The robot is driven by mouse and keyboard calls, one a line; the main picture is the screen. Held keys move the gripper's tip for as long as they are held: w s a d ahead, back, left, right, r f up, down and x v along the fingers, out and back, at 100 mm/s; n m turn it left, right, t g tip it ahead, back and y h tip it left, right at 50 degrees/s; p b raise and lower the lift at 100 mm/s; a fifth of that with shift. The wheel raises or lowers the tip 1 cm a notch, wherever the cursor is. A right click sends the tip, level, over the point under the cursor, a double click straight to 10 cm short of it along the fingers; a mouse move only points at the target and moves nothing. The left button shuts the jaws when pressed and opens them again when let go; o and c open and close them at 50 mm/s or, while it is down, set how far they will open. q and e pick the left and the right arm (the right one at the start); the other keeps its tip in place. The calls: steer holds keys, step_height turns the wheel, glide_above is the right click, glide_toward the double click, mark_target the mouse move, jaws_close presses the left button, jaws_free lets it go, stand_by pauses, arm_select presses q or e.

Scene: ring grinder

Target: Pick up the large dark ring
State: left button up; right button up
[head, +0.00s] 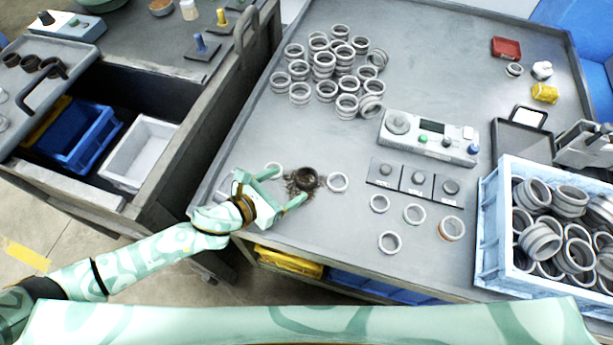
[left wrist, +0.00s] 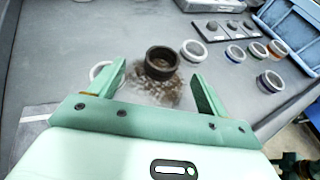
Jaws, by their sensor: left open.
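The large dark ring (head: 306,178) lies flat on the grey table near its front left, on a patch of dark grit. It also shows in the left wrist view (left wrist: 161,62), just ahead of my fingertips and between their lines. My left gripper (head: 288,184) is open and empty, its two fingers pointing toward the ring. In the left wrist view the gripper (left wrist: 160,82) has one finger on each side, apart from the ring. My right gripper is not in view.
Pale rings lie close on both sides, one left (head: 274,170) and one right (head: 337,182). Several more rings are stacked at the back. A control box (head: 428,138) and a blue crate of rings (head: 496,240) stand to the right.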

mark_target(313, 173)
arm_select(q)
steer(key=shift+w+d+f, duration=0.3)
steer(key=shift+w+d, duration=0.1)
steer(key=shift+d, duration=0.1)
steer(key=x, duration=0.1)
steer(key=b+x, duration=0.1)
steer(key=x, duration=0.1)
steer(key=b+x, duration=0.1)
steer(key=x, duration=0.1)
steer(key=shift+s+f, duration=0.25)
steer(key=shift+f, duration=0.1)
steer(key=shift+r, duration=0.1)
steer(key=c, duration=1.2)
steer(key=shift+r, duration=0.15)
